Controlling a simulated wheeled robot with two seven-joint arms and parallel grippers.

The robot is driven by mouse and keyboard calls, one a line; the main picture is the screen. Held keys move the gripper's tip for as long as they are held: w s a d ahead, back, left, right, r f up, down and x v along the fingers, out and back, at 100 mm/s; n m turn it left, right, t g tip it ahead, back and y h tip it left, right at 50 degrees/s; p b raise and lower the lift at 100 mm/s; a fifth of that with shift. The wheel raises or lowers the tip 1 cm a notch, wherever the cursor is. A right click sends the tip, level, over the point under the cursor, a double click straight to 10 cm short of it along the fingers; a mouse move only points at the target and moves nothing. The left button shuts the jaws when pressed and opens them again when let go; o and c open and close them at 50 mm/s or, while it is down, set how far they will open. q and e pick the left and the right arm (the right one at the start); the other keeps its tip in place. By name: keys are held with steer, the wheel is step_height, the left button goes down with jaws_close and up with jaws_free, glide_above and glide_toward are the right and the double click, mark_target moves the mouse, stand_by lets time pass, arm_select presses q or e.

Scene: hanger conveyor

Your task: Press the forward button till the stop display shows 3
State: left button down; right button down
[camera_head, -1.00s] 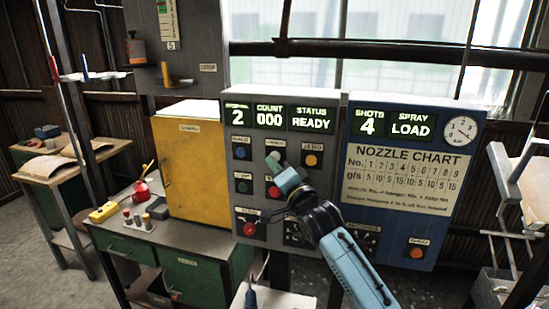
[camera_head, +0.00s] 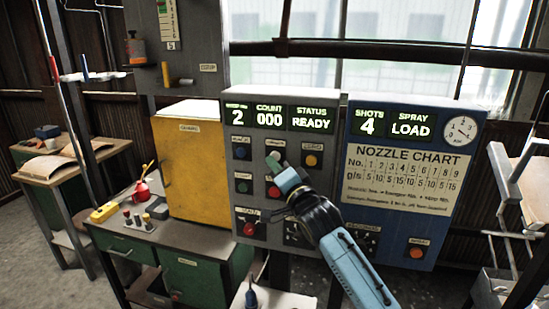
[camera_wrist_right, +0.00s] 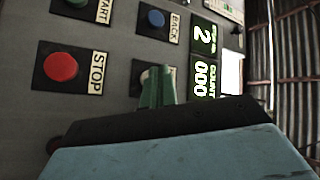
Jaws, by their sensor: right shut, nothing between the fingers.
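The grey control panel (camera_head: 240,210) has a stop display (camera_head: 237,116) showing 2, also visible in the right wrist view (camera_wrist_right: 202,37). My right gripper (camera_head: 274,161) is shut and empty. Its green fingertips are in front of the top-middle button position, between the blue BACK button (camera_head: 240,151) and the orange-yellow button (camera_head: 311,160). In the right wrist view, the shut fingertips (camera_wrist_right: 157,88) cover most of that button and its label. I cannot tell whether they touch it. My left gripper is not in view.
The red STOP button (camera_wrist_right: 61,66) and green START button (camera_head: 243,187) are close by. The count display (camera_head: 269,116) reads 000 and the status display (camera_head: 312,118) reads READY. A blue spray panel (camera_head: 390,200) stands right, a yellow cabinet (camera_head: 190,170) left.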

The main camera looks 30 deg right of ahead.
steer(key=shift+w+d, duration=0.3)
steer(key=shift+d, duration=0.05)
